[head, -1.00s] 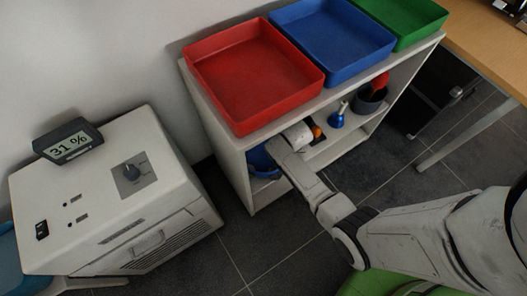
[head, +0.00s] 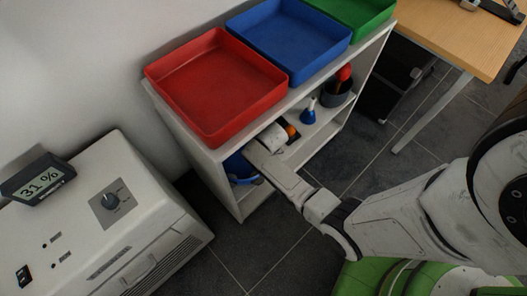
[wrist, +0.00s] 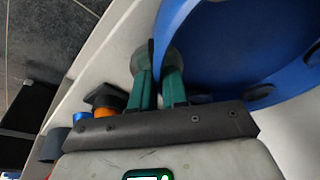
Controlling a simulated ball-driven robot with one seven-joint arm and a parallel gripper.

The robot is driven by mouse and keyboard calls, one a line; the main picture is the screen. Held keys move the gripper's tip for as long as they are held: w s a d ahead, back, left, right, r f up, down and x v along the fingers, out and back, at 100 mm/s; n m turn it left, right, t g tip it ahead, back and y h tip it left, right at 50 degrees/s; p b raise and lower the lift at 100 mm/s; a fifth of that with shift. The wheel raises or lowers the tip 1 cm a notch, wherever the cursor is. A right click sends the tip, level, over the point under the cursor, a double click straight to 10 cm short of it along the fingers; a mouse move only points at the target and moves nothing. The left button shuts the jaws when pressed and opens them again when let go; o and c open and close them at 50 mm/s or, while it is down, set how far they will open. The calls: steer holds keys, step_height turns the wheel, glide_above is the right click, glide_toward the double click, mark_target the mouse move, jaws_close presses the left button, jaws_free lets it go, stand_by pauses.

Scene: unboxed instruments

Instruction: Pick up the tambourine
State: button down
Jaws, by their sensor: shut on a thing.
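The tambourine (head: 241,168) is a blue ring inside the white shelf unit, below the red tray, partly hidden by my arm and the shelf's side. In the wrist view the blue tambourine (wrist: 232,48) fills the upper right, with dark round pieces along its rim. My gripper (wrist: 160,62) has green fingers and is shut on the tambourine's rim at its left edge. In the head view its fingers are hidden inside the shelf.
Red (head: 215,85), blue (head: 290,40) and green (head: 357,8) trays stand on the shelf unit (head: 222,185). A blue bell-shaped thing (head: 308,112) and a dark pot (head: 336,93) share the shelf. A white appliance (head: 95,220) stands at left. Dark floor in front is clear.

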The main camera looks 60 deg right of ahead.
step_height(320, 180, up, 7)
steer(key=p, duration=0.2)
steer(key=shift+w+p, duration=0.1)
steer(key=shift+p, duration=0.3)
steer(key=s+a+p, duration=0.1)
steer(key=s+a, duration=0.3)
steer(key=s, duration=0.5)
steer(key=s+a+p, duration=0.1)
steer(key=s+a, duration=0.3)
steer(key=s, duration=0.4)
steer(key=shift+s+a+f, duration=0.15)
steer(key=shift+s+f, duration=0.25)
